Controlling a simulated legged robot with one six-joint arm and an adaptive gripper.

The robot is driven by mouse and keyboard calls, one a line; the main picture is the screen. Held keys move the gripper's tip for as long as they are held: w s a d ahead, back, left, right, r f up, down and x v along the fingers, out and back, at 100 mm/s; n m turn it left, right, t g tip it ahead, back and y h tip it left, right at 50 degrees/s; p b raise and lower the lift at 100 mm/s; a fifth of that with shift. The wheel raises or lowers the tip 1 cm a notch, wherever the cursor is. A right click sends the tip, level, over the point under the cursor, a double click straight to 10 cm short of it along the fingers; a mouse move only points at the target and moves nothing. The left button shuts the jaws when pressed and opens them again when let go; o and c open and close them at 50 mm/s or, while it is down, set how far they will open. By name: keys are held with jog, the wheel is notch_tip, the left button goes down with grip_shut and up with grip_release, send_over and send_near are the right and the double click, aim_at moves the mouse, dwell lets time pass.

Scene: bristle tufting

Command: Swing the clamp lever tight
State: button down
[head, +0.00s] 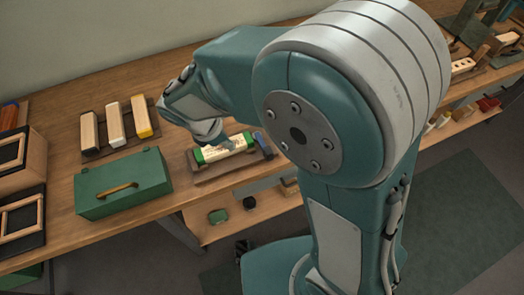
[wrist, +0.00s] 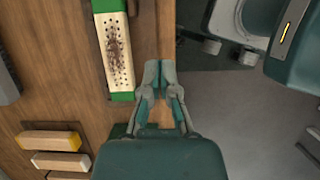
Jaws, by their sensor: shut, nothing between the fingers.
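A cream brush block (head: 226,149) with green ends sits in a dark wooden holder (head: 205,178) near the front edge of the bench. In the wrist view the block (wrist: 117,50) shows rows of holes, with dark bristle tufts in some of them. A small blue piece (head: 264,143) stands at the holder's right end; I cannot tell whether it is the clamp lever. No lever is clear in the wrist view. My gripper (wrist: 158,66) is shut and empty, beside the block on its bench-edge side. In the head view its fingertips are hard to make out.
A green box (head: 122,192) with a brass handle stands left of the holder. Several blocks lie on a dark rack (head: 96,158) behind it. Wooden frames (head: 22,217) stand at the far left. A lower shelf (head: 235,226) holds small items under the bench edge.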

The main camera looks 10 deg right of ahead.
jog(key=x, duration=1)
jog(key=shift+f, duration=0.25)
jog(key=d, duration=0.2)
jog(key=w+d, duration=0.1)
jog(key=shift+d+r, duration=0.25)
jog(key=shift+d, duration=0.15)
jog(key=shift+w+a, duration=0.1)
jog(key=shift+a, duration=0.1)
